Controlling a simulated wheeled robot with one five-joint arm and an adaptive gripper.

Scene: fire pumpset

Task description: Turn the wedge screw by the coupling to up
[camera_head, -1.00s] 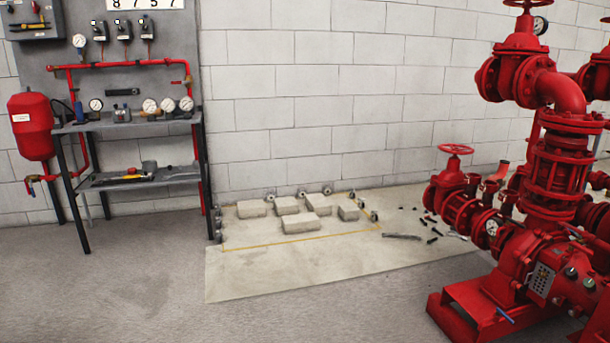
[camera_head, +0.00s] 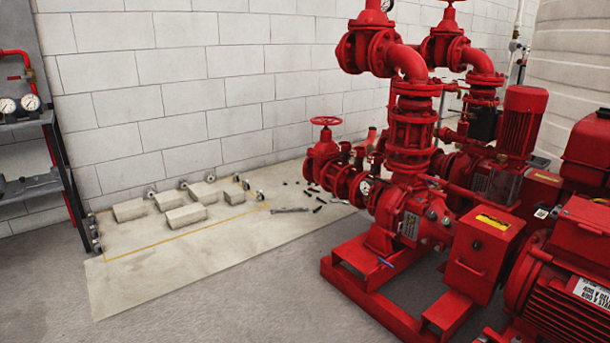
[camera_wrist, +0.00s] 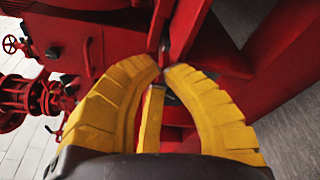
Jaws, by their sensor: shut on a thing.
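My gripper (camera_wrist: 163,72) shows in the wrist view, with two ribbed yellow fingers curved in and their tips almost meeting. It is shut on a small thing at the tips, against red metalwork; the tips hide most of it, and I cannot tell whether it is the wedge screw. A narrow yellow bar (camera_wrist: 151,120) lies between the fingers, below the tips. The head view shows no gripper. There, a red box-shaped cover (camera_head: 478,262) with a yellow label stands between the pump (camera_head: 412,215) and the motor (camera_head: 575,285). I cannot make out the wedge screw or its position.
A red base frame (camera_head: 345,285) runs along the floor under the pump. A small blue-handled part (camera_head: 386,262) sits low by the pump. Pale blocks (camera_head: 185,217) lie on a marked floor patch at left. Grey floor in front is clear.

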